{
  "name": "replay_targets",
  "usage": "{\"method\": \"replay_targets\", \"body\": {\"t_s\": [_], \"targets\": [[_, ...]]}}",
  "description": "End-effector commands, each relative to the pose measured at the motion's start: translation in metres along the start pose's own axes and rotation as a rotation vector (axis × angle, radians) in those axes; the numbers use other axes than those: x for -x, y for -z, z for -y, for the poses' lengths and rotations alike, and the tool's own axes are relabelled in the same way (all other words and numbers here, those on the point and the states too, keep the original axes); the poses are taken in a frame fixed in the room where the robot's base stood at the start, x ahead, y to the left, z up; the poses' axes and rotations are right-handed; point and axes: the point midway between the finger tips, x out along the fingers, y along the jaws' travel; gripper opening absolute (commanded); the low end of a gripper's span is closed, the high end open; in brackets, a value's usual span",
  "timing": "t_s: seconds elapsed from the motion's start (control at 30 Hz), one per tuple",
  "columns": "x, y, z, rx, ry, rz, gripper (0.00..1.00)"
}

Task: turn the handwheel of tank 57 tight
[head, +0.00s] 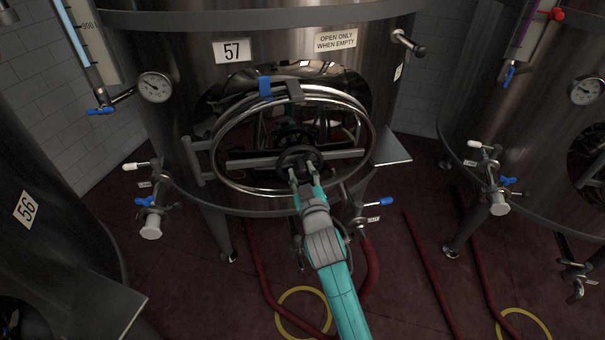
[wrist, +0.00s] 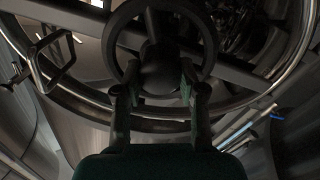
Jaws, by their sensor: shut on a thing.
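Tank 57 (head: 190,95) is a steel tank with a white "57" label on its front. Its round manway door has a large shiny ring (head: 217,150) and a crossbar (head: 250,163). The small dark handwheel (head: 300,149) sits at the middle of the crossbar. The exact contact is dark and hard to see.
Tank 56 (head: 60,240) stands at left, another tank (head: 465,110) at right. Red hoses (head: 262,270) lie on the floor.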

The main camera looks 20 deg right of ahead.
Motion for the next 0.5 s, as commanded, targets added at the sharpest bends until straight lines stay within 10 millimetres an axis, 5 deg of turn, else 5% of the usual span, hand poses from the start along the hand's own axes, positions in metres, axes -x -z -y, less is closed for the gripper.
{"method": "replay_targets", "body": {"t_s": [0.5], "targets": [[-0.0005,0.0002,-0.0011,-0.314,0.001,0.0,0.0]]}}
